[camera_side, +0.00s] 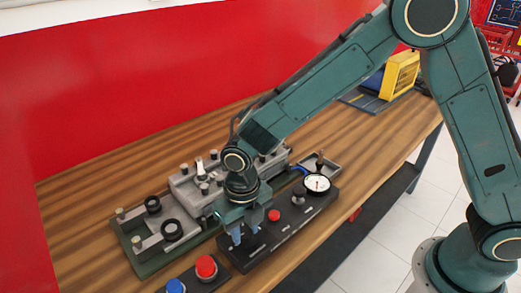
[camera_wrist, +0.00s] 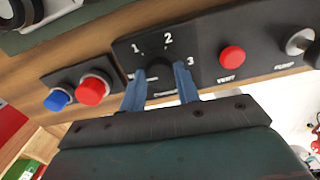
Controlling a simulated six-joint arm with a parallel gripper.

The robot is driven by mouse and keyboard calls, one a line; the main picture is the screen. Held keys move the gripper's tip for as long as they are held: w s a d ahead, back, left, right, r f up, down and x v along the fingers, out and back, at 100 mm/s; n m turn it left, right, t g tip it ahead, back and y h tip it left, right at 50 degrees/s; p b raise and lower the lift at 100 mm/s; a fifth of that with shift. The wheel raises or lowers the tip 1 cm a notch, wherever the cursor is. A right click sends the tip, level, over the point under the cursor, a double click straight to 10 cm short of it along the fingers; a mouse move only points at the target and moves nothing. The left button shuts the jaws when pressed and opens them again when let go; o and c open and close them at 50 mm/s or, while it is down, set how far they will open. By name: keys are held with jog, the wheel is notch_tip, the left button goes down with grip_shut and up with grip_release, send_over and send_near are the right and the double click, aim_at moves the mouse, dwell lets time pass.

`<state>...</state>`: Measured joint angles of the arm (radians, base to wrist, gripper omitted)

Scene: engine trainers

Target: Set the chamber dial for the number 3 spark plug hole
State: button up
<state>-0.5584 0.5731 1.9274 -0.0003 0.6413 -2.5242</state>
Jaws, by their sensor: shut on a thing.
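The black chamber dial (camera_wrist: 158,69) is on a black control panel (camera_side: 290,228), with the white numbers 1, 2 and 3 around it in the wrist view. The 1 is to its upper left, the 2 above it and the 3 to its right. My gripper (camera_wrist: 160,82) is shut on the dial, one blue finger on each side. In the side view my gripper (camera_side: 246,238) points down at the panel's near end and hides the dial. I cannot tell which number the dial points to. The grey engine trainer (camera_side: 183,190) stands behind the panel.
A red vent button (camera_wrist: 232,57) and a pump knob (camera_wrist: 299,41) are right of the dial. A small box with a red button (camera_side: 206,267) and a blue button (camera_side: 176,286) sits left. A round gauge (camera_side: 316,183) stands at the panel's far end. The wooden table (camera_side: 385,150) is clear at right.

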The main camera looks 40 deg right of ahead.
jog(key=m, duration=0.9)
jog(key=shift+m, duration=0.4)
jog(key=m, duration=0.9)
jog(key=shift+r, duration=0.1)
jog(key=m, duration=0.3)
jog(key=shift+m, duration=0.3)
jog(key=m, duration=0.4)
jog(key=shift+m, duration=0.3)
jog(key=m, duration=0.4)
jog(key=shift+m, duration=2.2)
